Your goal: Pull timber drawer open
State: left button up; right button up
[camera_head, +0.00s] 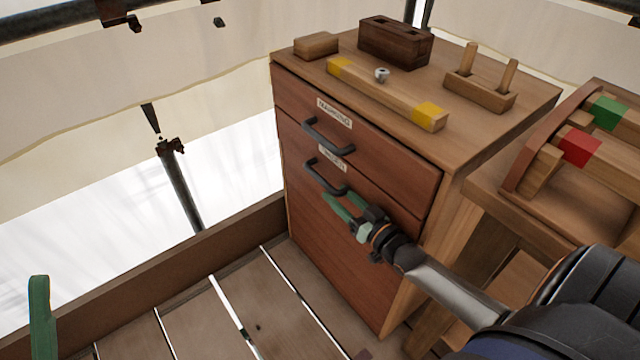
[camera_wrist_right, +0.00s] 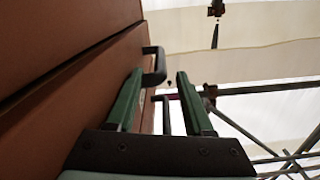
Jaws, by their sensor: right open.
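The wooden cabinet (camera_head: 355,265) has reddish drawer fronts, which look flush and shut. The upper drawer (camera_head: 390,165) has a dark bar handle (camera_head: 327,137) and a white label. The lower drawer (camera_head: 385,198) has a similar handle (camera_head: 324,178) and a label (camera_head: 333,158) too small to read surely. My right gripper (camera_head: 342,199) is open, with green fingers just below and in front of the lower handle, apparently apart from it. In the right wrist view, the fingers (camera_wrist_right: 160,72) are spread and a dark handle (camera_wrist_right: 155,66) shows near the left fingertip. One green finger of my left gripper (camera_head: 40,315) shows at lower left.
On the cabinet top are a yellow-ended wooden bar (camera_head: 385,92), a dark block (camera_head: 394,42), a small block (camera_head: 316,45) and a two-peg stand (camera_head: 480,88). A wooden table (camera_head: 545,205) with coloured blocks adjoins at right. The plank floor (camera_head: 200,310) before the cabinet is clear.

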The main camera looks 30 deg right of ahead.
aim_at(321, 178)
jog(key=w, duration=0.2)
jog(key=w+b, duration=0.1)
jog(key=w, duration=0.1)
jog(key=w+b, duration=0.1)
jog(key=w, duration=0.2)
jog(key=shift+a, duration=0.3)
grip_shut()
dwell(1.1)
